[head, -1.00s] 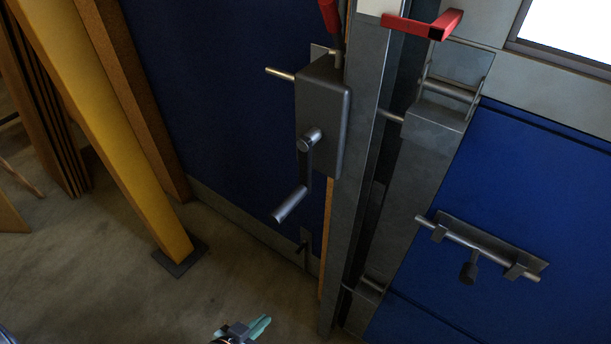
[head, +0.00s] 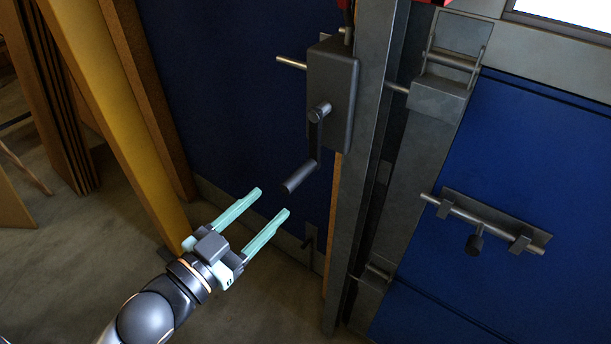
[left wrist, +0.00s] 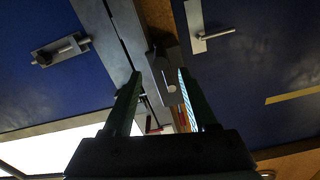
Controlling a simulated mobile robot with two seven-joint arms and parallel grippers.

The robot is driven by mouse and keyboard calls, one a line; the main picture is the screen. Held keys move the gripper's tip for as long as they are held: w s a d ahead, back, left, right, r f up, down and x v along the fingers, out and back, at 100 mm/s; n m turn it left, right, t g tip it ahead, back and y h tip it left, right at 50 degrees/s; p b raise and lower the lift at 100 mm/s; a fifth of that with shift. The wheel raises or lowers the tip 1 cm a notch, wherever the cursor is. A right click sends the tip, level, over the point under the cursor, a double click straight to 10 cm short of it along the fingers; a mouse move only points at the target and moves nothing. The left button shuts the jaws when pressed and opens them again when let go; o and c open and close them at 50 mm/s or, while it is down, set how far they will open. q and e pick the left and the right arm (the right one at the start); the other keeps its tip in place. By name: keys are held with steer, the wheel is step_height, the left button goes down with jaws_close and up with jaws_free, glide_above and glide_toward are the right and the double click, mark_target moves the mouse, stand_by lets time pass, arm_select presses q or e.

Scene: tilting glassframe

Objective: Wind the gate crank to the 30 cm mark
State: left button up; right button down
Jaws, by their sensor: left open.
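The gate crank is a dark grey box (head: 332,95) with a crank arm and a cylindrical handle (head: 298,178) that hangs down and to the left. The box is mounted at the left of a grey steel post (head: 368,150). My left gripper (head: 271,202) is open and empty, its pale green fingers pointing up and right, just below and left of the handle in the picture. Contact is not visible. In the left wrist view the crank box (left wrist: 160,62) appears between the fingers (left wrist: 157,78). No 30 cm mark can be made out. My right gripper is not in view.
A blue panel (head: 530,150) with a sliding bolt (head: 480,225) is right of the post. A yellow beam (head: 110,110) stands at the left. A rod (head: 291,62) sticks out left of the crank box. Bare floor (head: 60,270) lies at lower left.

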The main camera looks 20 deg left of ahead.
mark_target(307, 169)
arm_select(q)
steer(key=x, duration=1.2)
steer(key=shift+w+f, duration=0.15)
steer(key=shift+f, duration=0.05)
jaws_close()
stand_by(1.2)
